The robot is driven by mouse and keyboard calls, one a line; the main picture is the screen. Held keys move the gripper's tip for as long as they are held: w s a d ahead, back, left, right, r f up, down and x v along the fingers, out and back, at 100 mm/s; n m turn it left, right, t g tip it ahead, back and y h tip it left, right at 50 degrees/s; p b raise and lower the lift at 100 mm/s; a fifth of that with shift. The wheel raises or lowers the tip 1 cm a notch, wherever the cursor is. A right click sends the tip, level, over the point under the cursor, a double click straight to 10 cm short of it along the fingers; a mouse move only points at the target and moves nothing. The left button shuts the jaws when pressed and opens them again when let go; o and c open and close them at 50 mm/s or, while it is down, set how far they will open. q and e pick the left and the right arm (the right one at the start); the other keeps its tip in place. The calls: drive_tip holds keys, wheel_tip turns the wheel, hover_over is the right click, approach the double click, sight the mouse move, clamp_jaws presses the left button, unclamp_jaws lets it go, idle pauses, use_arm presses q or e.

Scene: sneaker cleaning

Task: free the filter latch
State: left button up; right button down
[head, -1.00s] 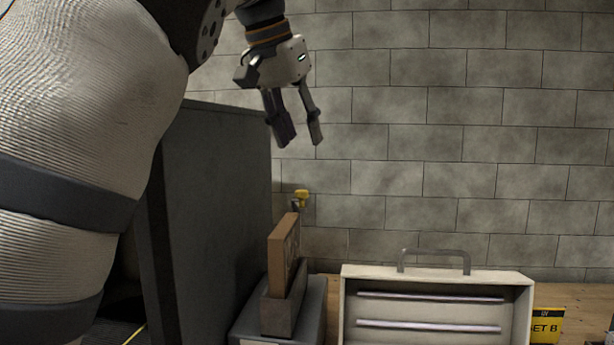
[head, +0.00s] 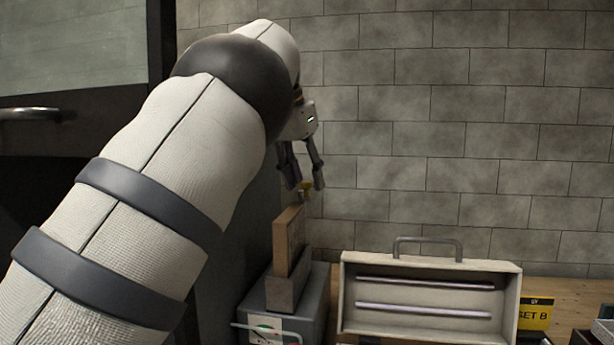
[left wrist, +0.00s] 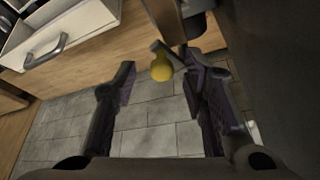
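In the left wrist view the knob (left wrist: 162,68) is on a short grey lever, between and beyond the open fingertips (left wrist: 157,72). The gripper points down, and no contact with the knob shows. A brown framed panel (head: 288,240), perhaps the filter, stands upright in a grey holder on a dark grey box (head: 258,300). My right gripper is out of view.
An open white case (head: 432,327) with a grey handle and two light tubes stands on the wooden bench, right of the box. A yellow "SET B" sign (head: 537,313) is beside it. A dark cabinet side (head: 218,260) stands close on the left, partly behind my left arm.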

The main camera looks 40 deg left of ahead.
use_arm(q)
drive_tip(key=shift+a, duration=0.1)
clamp_jaws()
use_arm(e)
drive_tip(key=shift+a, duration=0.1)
